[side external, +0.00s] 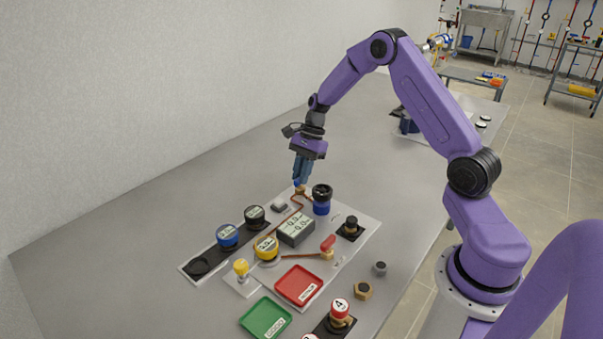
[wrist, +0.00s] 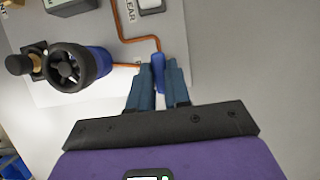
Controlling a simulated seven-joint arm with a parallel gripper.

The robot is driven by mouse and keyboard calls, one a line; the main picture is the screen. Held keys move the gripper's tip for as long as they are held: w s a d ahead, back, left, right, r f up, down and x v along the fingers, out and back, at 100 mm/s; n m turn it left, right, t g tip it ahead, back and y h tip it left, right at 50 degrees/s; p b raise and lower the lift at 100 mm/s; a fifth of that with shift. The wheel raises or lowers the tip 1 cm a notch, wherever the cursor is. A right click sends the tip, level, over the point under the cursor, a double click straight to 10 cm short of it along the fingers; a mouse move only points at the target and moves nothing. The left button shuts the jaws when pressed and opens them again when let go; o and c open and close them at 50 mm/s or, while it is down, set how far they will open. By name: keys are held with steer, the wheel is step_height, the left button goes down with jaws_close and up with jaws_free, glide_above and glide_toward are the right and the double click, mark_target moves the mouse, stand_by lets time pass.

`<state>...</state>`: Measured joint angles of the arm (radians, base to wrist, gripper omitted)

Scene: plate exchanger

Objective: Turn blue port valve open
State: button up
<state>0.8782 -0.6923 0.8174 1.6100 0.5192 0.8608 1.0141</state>
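The blue port valve's handle (wrist: 158,72) is a short blue lever, lying lengthwise between my fingers in the wrist view. My gripper (wrist: 160,80) has one finger on each side of it, and the handle fills the narrow gap, so it looks shut on the handle. The fingertips hide part of the handle and most of the valve body. In the side view my gripper (side external: 300,180) points straight down at the far end of the panel. A brass fitting (side external: 300,190) with a copper pipe shows just under the fingertips.
A blue cylinder with a black handwheel (side external: 321,199) stands close beside my gripper; the handwheel (wrist: 76,67) also shows in the wrist view. A grey display box (side external: 296,230), yellow gauge (side external: 265,248) and red-handled valve (side external: 328,244) are nearer. The table behind the panel is clear.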

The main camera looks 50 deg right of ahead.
jaws_close()
steer(key=n+g, duration=0.1)
steer(key=n, duration=0.3)
steer(key=shift+w+n+g, duration=0.15)
steer(key=shift+n+g, duration=0.15)
steer(key=shift+g, duration=0.1)
steer(key=n, duration=0.2)
steer(key=n+g+h, duration=0.1)
steer(key=n, duration=0.1)
steer(key=shift+w+a+n+g, duration=0.1)
steer(key=shift+a+n+g, duration=0.05)
steer(key=shift+n+g, duration=0.15)
steer(key=n+h, duration=0.1)
steer(key=n, duration=0.3)
steer(key=shift+g+h, duration=0.4)
steer(key=shift+a+n+h, duration=0.15)
steer(key=shift+n+h, duration=0.65)
steer(key=shift+n, duration=1.6)
